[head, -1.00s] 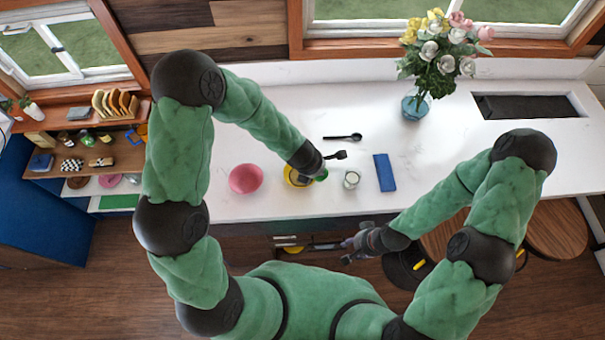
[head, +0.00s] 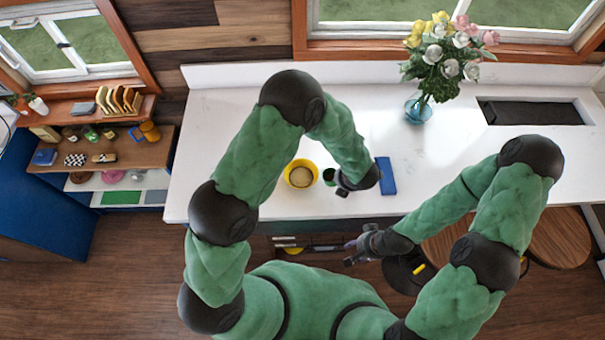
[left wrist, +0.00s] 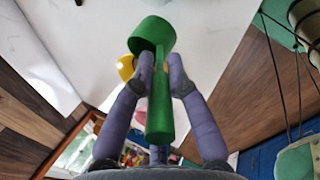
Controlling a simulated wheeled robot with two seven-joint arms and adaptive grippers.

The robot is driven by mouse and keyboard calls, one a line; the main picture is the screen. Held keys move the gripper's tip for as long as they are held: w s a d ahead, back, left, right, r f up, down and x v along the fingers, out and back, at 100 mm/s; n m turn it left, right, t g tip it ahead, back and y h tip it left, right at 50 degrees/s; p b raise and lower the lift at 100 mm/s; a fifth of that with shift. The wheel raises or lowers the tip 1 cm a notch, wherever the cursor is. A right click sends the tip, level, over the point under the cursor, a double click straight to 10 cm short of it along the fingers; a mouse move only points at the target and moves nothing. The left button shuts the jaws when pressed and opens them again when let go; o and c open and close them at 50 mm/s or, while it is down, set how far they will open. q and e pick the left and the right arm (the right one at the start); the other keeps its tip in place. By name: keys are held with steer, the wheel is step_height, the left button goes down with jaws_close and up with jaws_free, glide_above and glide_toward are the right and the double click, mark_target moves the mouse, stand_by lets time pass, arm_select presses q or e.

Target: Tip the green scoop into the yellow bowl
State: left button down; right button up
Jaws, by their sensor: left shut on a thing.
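The yellow bowl (head: 314,165) stands on the white counter, with something tan in it. It also shows in the left wrist view (left wrist: 125,66), partly behind the scoop. In the left wrist view my left gripper (left wrist: 160,80) is shut on the handle of the green scoop (left wrist: 153,38). In the head view the left gripper (head: 343,188) is right of the bowl, mostly hidden by its wrist. My right gripper (head: 355,250) looks open and empty by the counter's front edge.
A blue block (head: 385,176) lies just right of my left gripper. A flower vase (head: 418,108) and a sink (head: 530,111) are farther back. My left arm covers the middle of the counter. The counter (head: 470,160) to the right is clear.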

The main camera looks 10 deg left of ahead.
arm_select(q)
steer(key=shift+w+d+r+y+b, duration=0.25)
steer(key=shift+d+r+y+b, duration=0.25)
steer(key=shift+d+r, duration=0.55)
steer(key=shift+w+d+r+y+b, duration=0.25)
steer(key=shift+d+r+y, duration=0.45)
steer(key=shift+d+r, duration=0.35)
arm_select(e)
steer(key=shift+w+d+f, duration=0.15)
steer(key=shift+d+f, duration=0.2)
arm_select(q)
steer(key=shift+f, duration=0.1)
